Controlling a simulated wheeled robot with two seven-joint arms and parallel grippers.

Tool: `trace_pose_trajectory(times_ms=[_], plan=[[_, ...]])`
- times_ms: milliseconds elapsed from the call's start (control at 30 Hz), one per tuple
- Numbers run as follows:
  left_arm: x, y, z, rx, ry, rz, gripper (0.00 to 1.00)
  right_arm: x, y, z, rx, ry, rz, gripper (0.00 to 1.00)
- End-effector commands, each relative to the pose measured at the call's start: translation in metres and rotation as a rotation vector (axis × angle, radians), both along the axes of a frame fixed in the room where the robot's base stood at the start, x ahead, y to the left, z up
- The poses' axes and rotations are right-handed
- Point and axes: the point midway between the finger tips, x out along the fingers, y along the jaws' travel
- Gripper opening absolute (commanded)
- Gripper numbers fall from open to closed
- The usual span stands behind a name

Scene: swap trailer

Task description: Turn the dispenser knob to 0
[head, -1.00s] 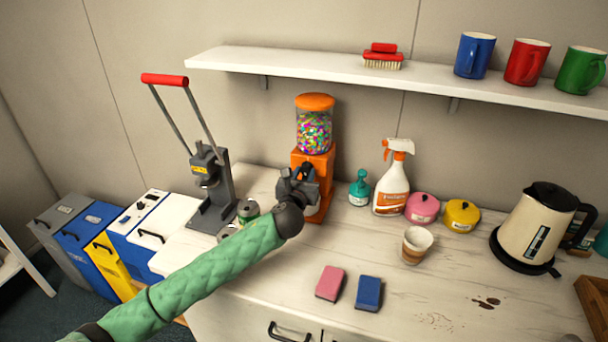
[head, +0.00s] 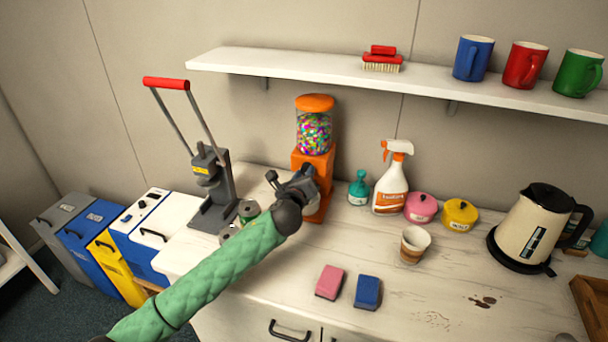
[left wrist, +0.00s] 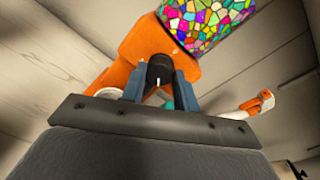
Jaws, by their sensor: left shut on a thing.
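The orange candy dispenser (head: 314,158) stands on the counter against the wall, with a clear globe of coloured candy under an orange lid. It also shows in the left wrist view (left wrist: 140,42). Its dark round knob (left wrist: 158,72) carries a white mark and sits between the two fingers of my left gripper (left wrist: 161,82). My left gripper is shut on the knob at the dispenser's front. In the head view this gripper (head: 298,184) covers the knob. The number marks around the knob cannot be read. My right gripper is not in view.
A can crusher (head: 212,190) with a red handle and cans stand left of the dispenser. A teal bottle (head: 359,189), a spray bottle (head: 391,180) and a striped cup (head: 414,245) are to the right. Two sponges (head: 329,282) lie in front. A shelf (head: 330,70) runs above.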

Motion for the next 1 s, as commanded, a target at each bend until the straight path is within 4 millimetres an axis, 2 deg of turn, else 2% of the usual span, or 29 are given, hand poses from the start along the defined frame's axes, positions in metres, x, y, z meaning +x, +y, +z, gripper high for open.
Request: trace_pose_trajectory(times_ms=[400,433,533,833,967,1000], plan=[[0.001,0.001,0.002,-0.008,0.001,0.002,0.07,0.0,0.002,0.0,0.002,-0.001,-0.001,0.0],[0.001,0.001,0.002,-0.007,0.0,0.002,0.34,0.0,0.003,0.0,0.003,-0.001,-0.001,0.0],[0.001,0.001,0.001,-0.007,0.0,0.002,0.52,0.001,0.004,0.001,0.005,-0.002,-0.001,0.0],[-0.001,0.001,0.0,-0.007,0.001,0.001,0.52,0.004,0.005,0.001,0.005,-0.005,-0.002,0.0],[-0.01,0.003,-0.001,-0.007,0.001,0.0,0.52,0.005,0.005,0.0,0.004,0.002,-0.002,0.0],[-0.015,0.004,-0.001,-0.007,0.0,0.0,0.52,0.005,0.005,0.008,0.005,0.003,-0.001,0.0]])
